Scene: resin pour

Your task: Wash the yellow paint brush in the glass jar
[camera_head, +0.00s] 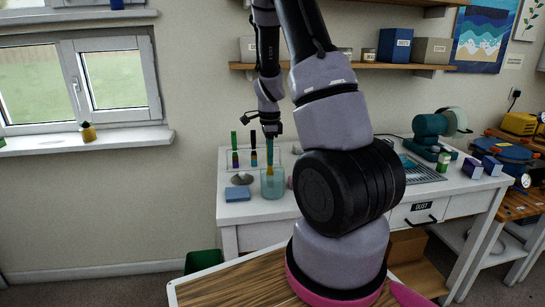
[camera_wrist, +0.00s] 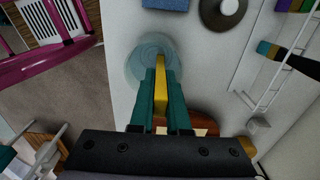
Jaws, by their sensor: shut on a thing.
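The yellow paint brush (camera_wrist: 162,98) is between the teal fingers of my gripper (camera_wrist: 160,85), which is shut on it. In the head view my gripper (camera_head: 270,138) is right above the glass jar (camera_head: 273,187), pointing down. The yellow brush (camera_head: 270,169) hangs upright below the fingers, with its lower part at or inside the jar's mouth. In the wrist view the round jar (camera_wrist: 138,62) lies under the brush's far end. The brush tip is hard to make out, and I cannot tell how deep it reaches.
A blue sponge (camera_head: 237,194) and a grey round dish (camera_head: 242,179) are left of the jar on the white table (camera_head: 228,212). Behind them, other brushes (camera_head: 254,158) stand in a rack. In the head view my arm hides the table right of the jar.

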